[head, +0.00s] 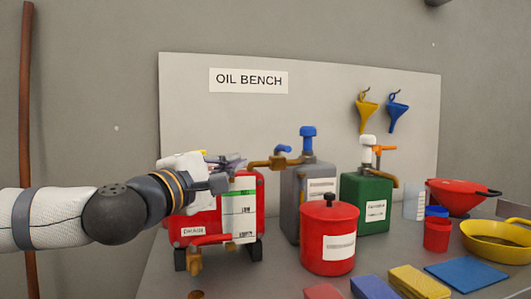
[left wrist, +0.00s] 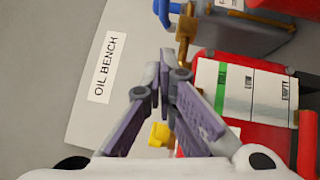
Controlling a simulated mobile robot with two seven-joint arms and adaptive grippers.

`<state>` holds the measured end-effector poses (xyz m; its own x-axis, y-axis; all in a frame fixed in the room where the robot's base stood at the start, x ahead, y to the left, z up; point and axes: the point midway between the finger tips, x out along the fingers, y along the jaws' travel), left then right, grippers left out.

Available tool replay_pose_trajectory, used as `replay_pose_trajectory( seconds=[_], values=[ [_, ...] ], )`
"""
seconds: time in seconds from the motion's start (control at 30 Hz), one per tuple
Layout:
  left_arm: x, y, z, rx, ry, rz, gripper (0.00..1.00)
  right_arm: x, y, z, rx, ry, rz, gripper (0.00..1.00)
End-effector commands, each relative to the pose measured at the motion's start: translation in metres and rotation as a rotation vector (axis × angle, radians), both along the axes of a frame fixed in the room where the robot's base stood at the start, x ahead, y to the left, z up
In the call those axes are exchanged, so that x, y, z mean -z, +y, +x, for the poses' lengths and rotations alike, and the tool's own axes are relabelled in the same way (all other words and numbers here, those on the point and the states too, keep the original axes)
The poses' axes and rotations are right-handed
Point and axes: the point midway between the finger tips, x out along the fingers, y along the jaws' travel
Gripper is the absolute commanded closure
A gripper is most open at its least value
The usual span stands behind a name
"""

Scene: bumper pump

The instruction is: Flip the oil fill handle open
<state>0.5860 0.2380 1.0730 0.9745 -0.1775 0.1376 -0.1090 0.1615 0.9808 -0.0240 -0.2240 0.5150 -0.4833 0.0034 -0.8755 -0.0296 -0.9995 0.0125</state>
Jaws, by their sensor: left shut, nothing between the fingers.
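The red tank (head: 247,187) stands at the left of the bench, with a white level label (head: 239,208) on its front. My left gripper (head: 240,163) is over the top of the tank, with its fingers shut and empty, and it hides much of the tank's top. In the left wrist view the purple fingers (left wrist: 166,75) close together at their tips. A small yellow part (left wrist: 160,134) shows between and behind the fingers; I cannot tell whether it is the oil fill handle. No handle is clearly readable as the fill handle. My right gripper is not in view.
A red-handled brass drain valve (head: 196,260) is low on the tank's front. A grey can (head: 300,215) with a brass spout stands close to the right of the tank. A red lidded pot (head: 328,238) and a green can (head: 365,203) stand further right.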

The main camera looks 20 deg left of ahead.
Motion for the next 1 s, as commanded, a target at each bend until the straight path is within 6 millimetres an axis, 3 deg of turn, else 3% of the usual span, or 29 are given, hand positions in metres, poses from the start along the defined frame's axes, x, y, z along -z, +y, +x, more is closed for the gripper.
replay_pose_trajectory(
  seconds=[0.27, 0.3, 0.5, 1.0],
  values=[
    [-0.008, -0.012, 0.059, 0.000, 0.000, 0.001, 1.00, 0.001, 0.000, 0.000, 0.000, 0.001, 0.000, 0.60],
    [-0.011, -0.020, 0.061, 0.005, -0.001, 0.002, 1.00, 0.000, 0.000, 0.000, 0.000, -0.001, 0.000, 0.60],
    [-0.015, -0.040, 0.074, 0.003, -0.001, 0.001, 1.00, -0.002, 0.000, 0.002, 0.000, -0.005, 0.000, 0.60],
    [-0.016, -0.045, 0.077, -0.001, -0.001, 0.001, 1.00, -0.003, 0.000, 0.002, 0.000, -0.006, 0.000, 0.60]
  ],
)
